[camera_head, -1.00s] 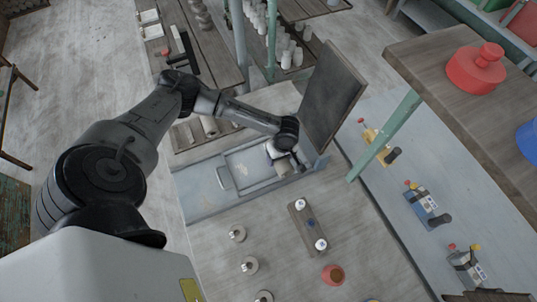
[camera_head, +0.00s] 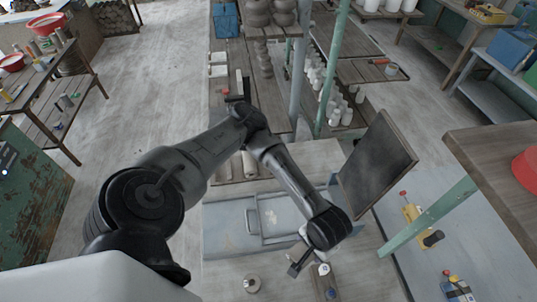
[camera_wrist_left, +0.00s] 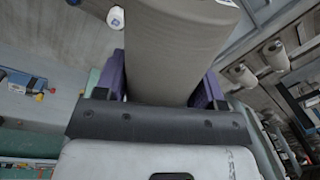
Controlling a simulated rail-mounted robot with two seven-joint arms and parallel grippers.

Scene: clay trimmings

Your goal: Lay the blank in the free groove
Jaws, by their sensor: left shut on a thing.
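My left gripper (camera_wrist_left: 162,80) has purple fingers shut on a grey-brown clay blank (camera_wrist_left: 180,45), a thick cylinder that fills the top middle of the left wrist view. In the head view my left gripper (camera_head: 300,262) hangs at the lower middle, past the front edge of the blue-grey tray; the blank is hard to make out there. Pale cylinders lie on a slatted wooden rack (camera_head: 235,180) behind the tray, partly behind my arm. Which groove there is free cannot be told. My right gripper is not in view.
The blue-grey tray (camera_head: 225,240) lies under my left forearm. A dark upright panel (camera_head: 375,165) stands right of my wrist. A pale green post (camera_head: 430,217) rises farther right. A small ringed piece (camera_head: 252,284) and a wooden board with a white-topped piece (camera_head: 324,268) lie in front.

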